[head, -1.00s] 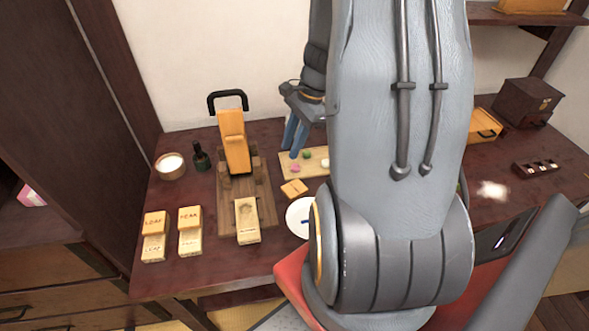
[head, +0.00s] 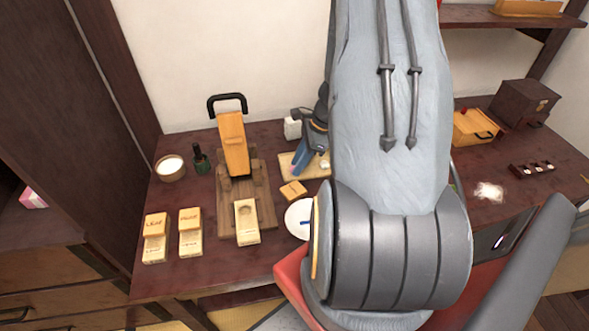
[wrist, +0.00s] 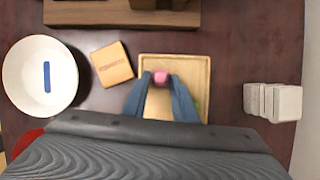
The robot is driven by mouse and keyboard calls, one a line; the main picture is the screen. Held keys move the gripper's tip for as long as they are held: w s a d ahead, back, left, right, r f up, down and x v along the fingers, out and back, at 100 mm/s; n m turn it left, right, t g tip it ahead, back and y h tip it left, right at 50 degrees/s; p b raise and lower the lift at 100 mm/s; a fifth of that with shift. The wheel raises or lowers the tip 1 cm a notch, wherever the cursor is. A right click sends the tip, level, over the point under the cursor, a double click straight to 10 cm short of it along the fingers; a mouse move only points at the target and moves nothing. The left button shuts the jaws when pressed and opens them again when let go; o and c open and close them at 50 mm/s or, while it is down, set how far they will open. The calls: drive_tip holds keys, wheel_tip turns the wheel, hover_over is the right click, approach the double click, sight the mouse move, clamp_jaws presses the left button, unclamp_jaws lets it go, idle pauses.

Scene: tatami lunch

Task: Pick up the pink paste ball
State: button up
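The pink paste ball (wrist: 160,77) sits on the light wooden tray (wrist: 202,66) in the wrist view. My gripper (wrist: 160,75) is low over the tray, its two blue fingertips on either side of the ball. The fingers look open, with a narrow gap at the ball. In the head view my gripper's blue fingers (head: 301,161) are over the tray (head: 286,160), and the pink ball is hidden there. A green ball (wrist: 196,104) shows partly behind the right finger in the wrist view.
A small wooden block (wrist: 112,64) and a white plate (wrist: 22,85) with a blue strip lie left of the tray. Pale blocks (wrist: 272,101) stand to its right in the wrist view. A wooden press (head: 235,150) stands left of my arm in the head view.

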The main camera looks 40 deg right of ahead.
drive_tip(key=shift+a+f, duration=0.1)
drive_tip(key=shift+f, duration=0.1)
clamp_jaws()
drive_tip(key=shift+r, duration=0.1)
